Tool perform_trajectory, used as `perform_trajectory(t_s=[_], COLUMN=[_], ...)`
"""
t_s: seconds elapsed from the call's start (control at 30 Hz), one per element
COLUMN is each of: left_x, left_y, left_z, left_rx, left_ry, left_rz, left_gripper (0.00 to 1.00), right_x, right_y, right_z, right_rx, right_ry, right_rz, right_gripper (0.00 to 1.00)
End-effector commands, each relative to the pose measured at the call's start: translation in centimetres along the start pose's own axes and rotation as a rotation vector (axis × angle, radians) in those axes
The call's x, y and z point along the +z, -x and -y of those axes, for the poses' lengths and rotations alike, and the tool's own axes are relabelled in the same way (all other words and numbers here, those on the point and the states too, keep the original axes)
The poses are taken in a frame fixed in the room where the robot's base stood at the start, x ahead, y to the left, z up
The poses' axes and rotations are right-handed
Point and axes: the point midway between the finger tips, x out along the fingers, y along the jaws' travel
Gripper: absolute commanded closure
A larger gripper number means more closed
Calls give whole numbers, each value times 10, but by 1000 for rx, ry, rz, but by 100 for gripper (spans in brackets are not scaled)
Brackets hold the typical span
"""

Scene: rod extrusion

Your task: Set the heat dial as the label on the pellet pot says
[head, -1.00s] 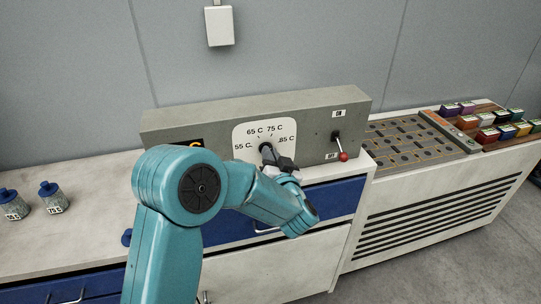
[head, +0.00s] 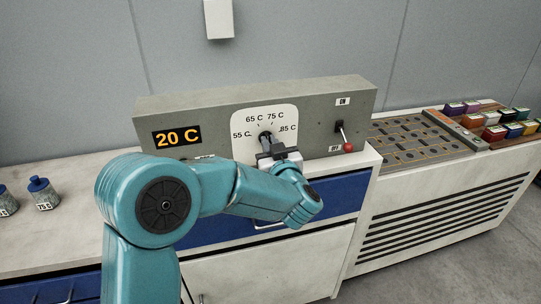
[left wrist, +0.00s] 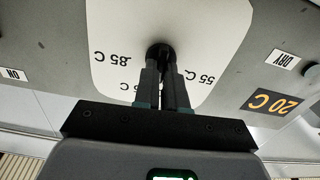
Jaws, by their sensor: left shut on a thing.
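The heat dial (head: 266,135) is a dark knob on a white scale plate (head: 284,115) marked 55, 65, 75 and 85 C. My left gripper (head: 267,147) is shut on the dial from the front; its fingers hide much of the knob, so I cannot tell where it points. In the left wrist view the scale appears upside down, with the dial (left wrist: 160,53) between the fingertips. A pellet pot (head: 43,194) with a blue lid stands at the left; its small label seems to read 75 C. Another pot (head: 6,202) is cut by the picture edge. My right gripper is not in view.
An orange display (head: 177,137) on the grey panel reads 20 C. A red-knobbed lever (head: 348,147) hangs down near the OFF label. A DRY label (left wrist: 283,60) shows in the left wrist view. A slotted bench (head: 420,135) and colored boxes (head: 494,132) are at the right.

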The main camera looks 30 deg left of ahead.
Motion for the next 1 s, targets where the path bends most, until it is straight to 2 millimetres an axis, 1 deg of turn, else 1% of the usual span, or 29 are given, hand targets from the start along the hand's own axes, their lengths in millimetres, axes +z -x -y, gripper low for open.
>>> perform_trajectory(t_s=[0.03,0.1,0.4,0.63,1.0], left_x=[6,5,3,2,1], left_y=[0,0,0,0,0], left_z=[1,1,2,2,2], left_rx=[-1,0,0,-1,-1], left_ry=[41,98,283,355,377], left_rz=[-1,-1,1,1,2], left_gripper=[100,100,100,100,100], right_x=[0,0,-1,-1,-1], right_y=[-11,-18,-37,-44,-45], right_z=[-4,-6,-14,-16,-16], right_rx=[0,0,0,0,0], right_ry=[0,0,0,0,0], right_rz=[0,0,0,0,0], right_gripper=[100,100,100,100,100])
